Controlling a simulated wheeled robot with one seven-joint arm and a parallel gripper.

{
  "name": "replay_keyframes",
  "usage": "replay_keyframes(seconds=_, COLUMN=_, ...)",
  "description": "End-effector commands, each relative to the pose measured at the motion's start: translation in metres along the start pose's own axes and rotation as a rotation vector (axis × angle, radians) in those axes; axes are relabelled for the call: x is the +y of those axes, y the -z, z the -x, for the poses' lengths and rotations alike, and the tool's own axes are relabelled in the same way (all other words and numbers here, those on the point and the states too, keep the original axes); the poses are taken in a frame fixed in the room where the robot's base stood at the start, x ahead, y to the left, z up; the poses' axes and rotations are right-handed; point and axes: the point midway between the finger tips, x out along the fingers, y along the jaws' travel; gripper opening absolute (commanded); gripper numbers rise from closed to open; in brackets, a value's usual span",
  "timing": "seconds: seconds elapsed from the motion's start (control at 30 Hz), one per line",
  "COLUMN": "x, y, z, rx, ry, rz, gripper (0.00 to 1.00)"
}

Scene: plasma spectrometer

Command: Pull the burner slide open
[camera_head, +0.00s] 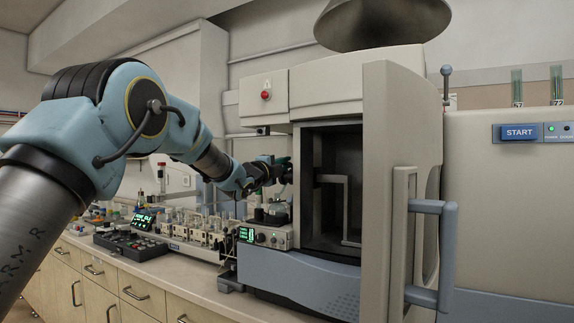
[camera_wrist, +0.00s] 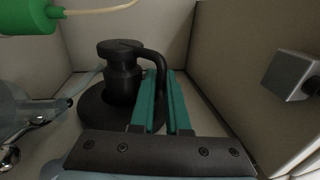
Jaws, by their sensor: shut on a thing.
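My gripper is shut on this handle; the exact contact is partly hidden. In the head view my gripper (camera_head: 284,168) is at the left side of the instrument's dark open compartment (camera_head: 328,225), and the burner parts there are too small to tell.
The instrument's thick door (camera_head: 390,180) stands open with a blue-grey handle (camera_head: 448,245). In the wrist view a grey block (camera_wrist: 291,76) is at right, a green cylinder (camera_wrist: 25,17) at upper left and a glassy part (camera_wrist: 25,115) at left. Bench items (camera_head: 205,232) crowd the left.

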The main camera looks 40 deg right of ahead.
Motion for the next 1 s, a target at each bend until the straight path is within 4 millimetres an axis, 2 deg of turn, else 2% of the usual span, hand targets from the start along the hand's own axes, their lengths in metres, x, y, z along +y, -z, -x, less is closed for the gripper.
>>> replay_keyframes(seconds=0.03, x=0.001, y=-0.011, z=0.000, rx=-0.005, ry=-0.001, rz=-0.002, gripper=0.00)
replay_keyframes(seconds=0.3, x=0.001, y=-0.059, z=0.001, rx=-0.007, ry=-0.001, rz=-0.002, gripper=0.00)
replay_keyframes(seconds=0.5, x=0.001, y=-0.084, z=0.001, rx=-0.004, ry=0.000, rz=-0.001, gripper=0.00)
replay_keyframes(seconds=0.9, x=0.003, y=-0.089, z=0.001, rx=-0.002, ry=-0.002, rz=-0.001, gripper=0.00)
replay_keyframes(seconds=0.93, x=0.003, y=-0.089, z=0.001, rx=-0.002, ry=-0.002, rz=-0.001, gripper=0.14)
replay_keyframes(seconds=1.0, x=0.003, y=-0.089, z=0.001, rx=-0.002, ry=-0.002, rz=-0.001, gripper=0.22)
